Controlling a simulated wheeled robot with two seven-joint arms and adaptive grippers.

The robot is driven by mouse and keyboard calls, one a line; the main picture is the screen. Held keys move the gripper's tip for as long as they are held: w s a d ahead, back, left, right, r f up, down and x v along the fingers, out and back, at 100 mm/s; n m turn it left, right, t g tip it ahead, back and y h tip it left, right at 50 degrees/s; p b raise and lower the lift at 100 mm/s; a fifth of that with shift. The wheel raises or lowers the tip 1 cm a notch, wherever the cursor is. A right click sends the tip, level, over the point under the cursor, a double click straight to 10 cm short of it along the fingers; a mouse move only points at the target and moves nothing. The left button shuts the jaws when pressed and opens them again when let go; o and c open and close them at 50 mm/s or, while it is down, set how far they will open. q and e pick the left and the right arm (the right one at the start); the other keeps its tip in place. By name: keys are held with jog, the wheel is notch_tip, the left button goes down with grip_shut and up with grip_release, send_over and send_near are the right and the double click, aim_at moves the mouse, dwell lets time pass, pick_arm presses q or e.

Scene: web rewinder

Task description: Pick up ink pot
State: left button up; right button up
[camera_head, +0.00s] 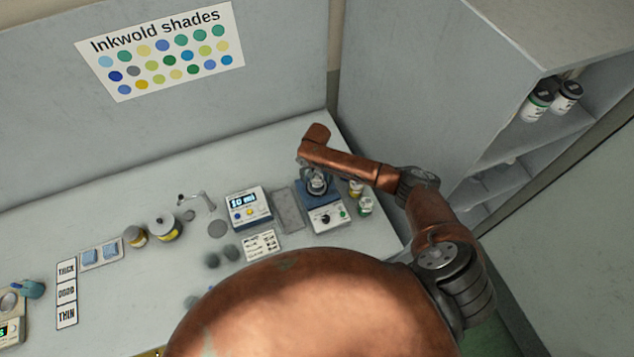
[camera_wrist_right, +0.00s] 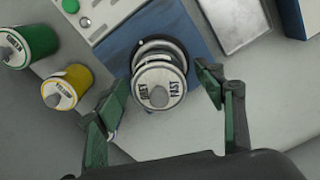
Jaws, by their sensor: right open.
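An ink pot with a pale lid marked "FAST" (camera_wrist_right: 160,88) stands on the blue platform (camera_wrist_right: 118,42) of a small device, which also shows in the head view (camera_head: 326,210). My right gripper (camera_wrist_right: 163,78) is open, with one green-padded finger on each side of the pot's near part. In the head view my right wrist hangs over the device and partly hides the pot. A green pot (camera_wrist_right: 32,44) and a yellow pot (camera_wrist_right: 68,86) stand to the left in the wrist view. My left gripper is not in view.
A scale reading "10 ml" (camera_head: 248,207) and a grey tray (camera_head: 288,211) stand left of the device. Two jars (camera_head: 136,237) (camera_head: 164,228) stand farther left. More jars (camera_head: 535,104) sit on the right shelf. The back of the table is clear.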

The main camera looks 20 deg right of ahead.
jog(key=shift+f, duration=0.55)
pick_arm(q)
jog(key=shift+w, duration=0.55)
pick_arm(e)
jog(key=shift+c, duration=0.7)
jog(key=c, duration=0.8)
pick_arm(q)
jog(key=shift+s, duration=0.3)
pick_arm(e)
jog(key=c, duration=0.6)
jog(key=shift+o, duration=0.2)
